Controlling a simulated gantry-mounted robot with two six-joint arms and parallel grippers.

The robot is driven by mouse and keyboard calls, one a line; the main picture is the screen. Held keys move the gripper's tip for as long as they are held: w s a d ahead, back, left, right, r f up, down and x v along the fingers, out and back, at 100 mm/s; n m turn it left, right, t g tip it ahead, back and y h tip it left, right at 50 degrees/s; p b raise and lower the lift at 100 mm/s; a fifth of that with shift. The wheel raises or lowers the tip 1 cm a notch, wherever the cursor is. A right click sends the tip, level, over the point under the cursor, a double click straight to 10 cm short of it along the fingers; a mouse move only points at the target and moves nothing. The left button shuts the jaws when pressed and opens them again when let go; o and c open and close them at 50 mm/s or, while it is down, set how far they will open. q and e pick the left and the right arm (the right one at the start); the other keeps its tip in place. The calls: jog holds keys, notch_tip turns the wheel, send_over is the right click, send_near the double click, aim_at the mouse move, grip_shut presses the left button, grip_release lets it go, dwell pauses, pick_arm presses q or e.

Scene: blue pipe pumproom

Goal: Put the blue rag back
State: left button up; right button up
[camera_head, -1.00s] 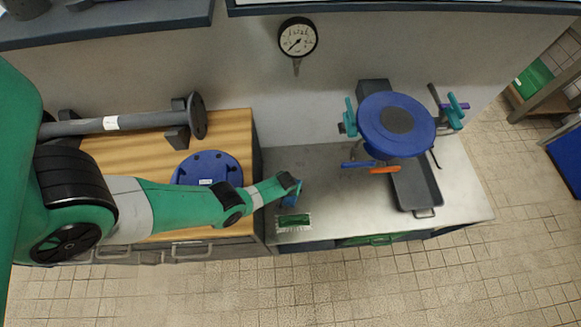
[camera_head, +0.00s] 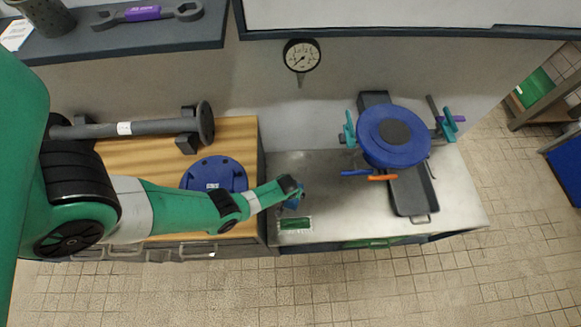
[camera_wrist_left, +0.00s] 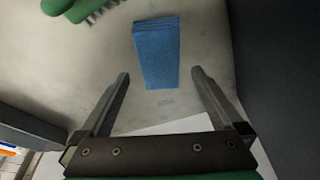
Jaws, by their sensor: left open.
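The folded blue rag (camera_wrist_left: 156,55) lies flat on the grey metal counter in the left wrist view. In the head view a small blue patch of it (camera_head: 293,203) shows beside my left gripper (camera_head: 296,193), partly hidden by it. In the left wrist view my left gripper (camera_wrist_left: 162,76) is open and empty. Its two fingers point toward the rag, one to each side of its near end, with gaps on both sides. I cannot tell how high the fingertips are above the counter. My right gripper is not in view.
A green brush (camera_head: 295,224) lies on the counter near the front edge, close to the rag. A blue flange (camera_head: 214,174) sits on the wooden top to the left. A blue wheel-like disc (camera_head: 392,136) and a grey tray (camera_head: 410,192) stand to the right. The counter's middle is clear.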

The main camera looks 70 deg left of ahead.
pick_arm(q)
jog(key=p+v, duration=0.4)
jog(key=v, duration=0.3)
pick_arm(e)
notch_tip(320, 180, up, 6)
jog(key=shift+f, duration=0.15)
pick_arm(q)
jog(key=shift+r, duration=0.1)
